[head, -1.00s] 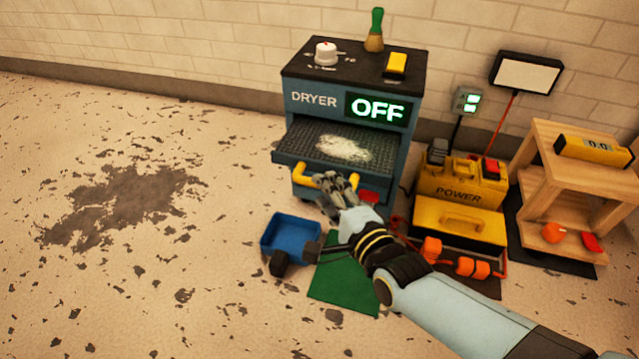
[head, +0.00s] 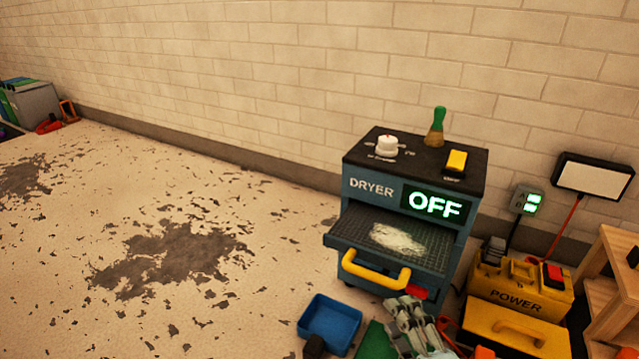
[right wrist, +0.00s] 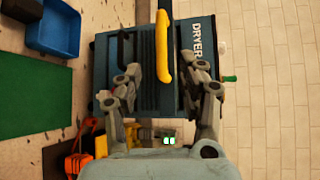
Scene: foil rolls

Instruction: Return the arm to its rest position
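My right gripper (head: 408,315) shows at the bottom of the head view, below and in front of the dryer's yellow handle (head: 376,276). In the right wrist view its two fingers (right wrist: 168,82) stand apart with nothing gripped. The handle (right wrist: 163,48) lies beyond the fingertips there and looks clear of them. The blue dryer (head: 360,215) reads OFF. Its dark mesh tray (head: 355,232) sticks out at the front with a pale heap (head: 398,240) on it. Most of my right arm is outside the head view. My left gripper is not in view.
A blue bin (head: 330,322) and a green mat (head: 375,345) lie in front of the dryer. A yellow power box (head: 515,290), a wooden stand (head: 610,290) and a lamp panel (head: 592,177) are at the right. The floor at the left is mostly open.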

